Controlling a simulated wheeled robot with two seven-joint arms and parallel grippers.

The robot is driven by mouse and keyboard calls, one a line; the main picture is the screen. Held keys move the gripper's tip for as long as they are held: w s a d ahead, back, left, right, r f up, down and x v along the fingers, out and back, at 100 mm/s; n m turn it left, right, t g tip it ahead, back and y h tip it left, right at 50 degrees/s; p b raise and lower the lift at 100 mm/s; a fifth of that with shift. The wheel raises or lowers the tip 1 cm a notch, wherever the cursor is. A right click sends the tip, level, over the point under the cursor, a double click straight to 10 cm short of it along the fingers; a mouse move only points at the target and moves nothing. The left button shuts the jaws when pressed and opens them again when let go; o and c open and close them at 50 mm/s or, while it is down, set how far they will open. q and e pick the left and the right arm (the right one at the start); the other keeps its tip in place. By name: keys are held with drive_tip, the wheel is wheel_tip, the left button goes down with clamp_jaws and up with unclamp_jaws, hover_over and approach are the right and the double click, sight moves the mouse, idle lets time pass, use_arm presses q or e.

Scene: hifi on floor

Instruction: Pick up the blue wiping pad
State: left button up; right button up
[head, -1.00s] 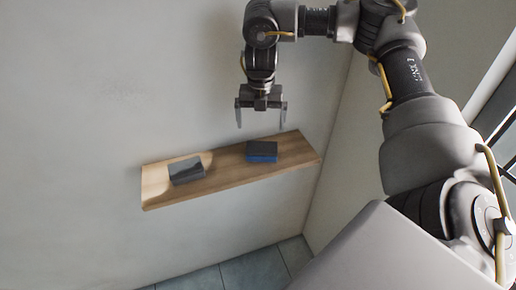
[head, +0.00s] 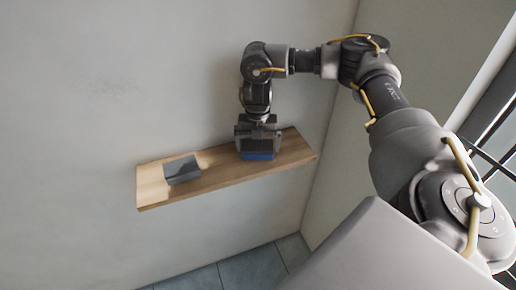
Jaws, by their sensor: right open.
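The blue wiping pad (head: 258,156) lies on the right part of a wooden wall shelf (head: 215,183). Only its lower blue edge shows clearly; my gripper hides most of its top. My right gripper (head: 258,150) points down over the pad, with its fingers open and one at each side of it. I cannot tell whether the fingers touch the pad. My left gripper is not in view.
A grey block (head: 182,170) lies on the left part of the shelf, apart from the pad. The wall is close behind the shelf, and a side wall meets it at the right. A window with dark bars (head: 497,140) is at the far right.

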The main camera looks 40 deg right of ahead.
drive_tip(key=shift+a+f, duration=0.1)
drive_tip(key=c, duration=0.7)
drive_tip(key=shift+r, duration=0.35)
wheel_tip(320, 180, up, 2)
drive_tip(key=shift+r, duration=0.1)
drive_tip(key=s+a+r+b, duration=0.2)
drive_tip(key=s+a+r, duration=0.6)
drive_tip(key=s+r, duration=0.2)
drive_tip(key=shift+s+a, duration=0.15)
drive_tip(key=shift+s, duration=0.5)
